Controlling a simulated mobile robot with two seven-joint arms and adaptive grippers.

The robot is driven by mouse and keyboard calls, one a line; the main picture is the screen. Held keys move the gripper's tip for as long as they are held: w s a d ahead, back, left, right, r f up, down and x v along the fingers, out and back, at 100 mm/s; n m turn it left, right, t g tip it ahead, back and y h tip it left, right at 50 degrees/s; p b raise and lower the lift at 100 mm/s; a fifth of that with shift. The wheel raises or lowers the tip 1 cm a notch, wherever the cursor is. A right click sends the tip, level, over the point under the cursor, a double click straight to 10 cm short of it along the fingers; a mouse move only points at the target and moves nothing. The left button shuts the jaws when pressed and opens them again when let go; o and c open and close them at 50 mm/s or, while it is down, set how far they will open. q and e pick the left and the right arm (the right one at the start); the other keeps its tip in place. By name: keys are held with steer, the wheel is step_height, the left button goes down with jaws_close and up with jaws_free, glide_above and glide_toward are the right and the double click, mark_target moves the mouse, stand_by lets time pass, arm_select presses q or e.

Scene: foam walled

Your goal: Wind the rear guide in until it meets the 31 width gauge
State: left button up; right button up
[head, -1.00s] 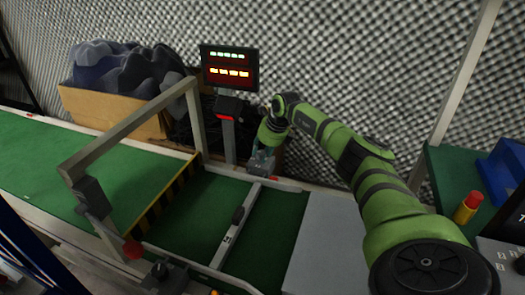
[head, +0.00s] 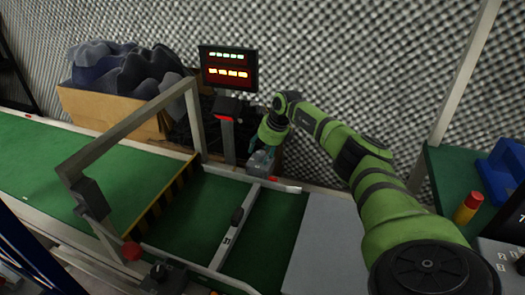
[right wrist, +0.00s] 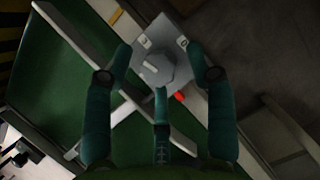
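The rear guide (head: 285,186) is a pale rail along the far side of the green belt; it also shows in the right wrist view (right wrist: 75,42). A pale crossbar with a dark grip, which seems to be the width gauge (head: 246,200), lies across the belt. Its far end is at or close to the guide; I cannot tell if they touch. A grey knob (right wrist: 158,69) sits on a grey plate behind the guide. My right gripper (right wrist: 158,62) points down over this knob, its fingers spread around it with visible gaps. My left gripper is out of view.
A grey frame (head: 125,126) arches over the belt at left. A display (head: 229,67) on a post stands behind the belt, left of my right gripper. A box (head: 105,108) of dark foam is at back left. A red-topped button (head: 467,207) stands at right.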

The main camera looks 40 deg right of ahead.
steer(key=v, duration=1.2)
stand_by(0.3)
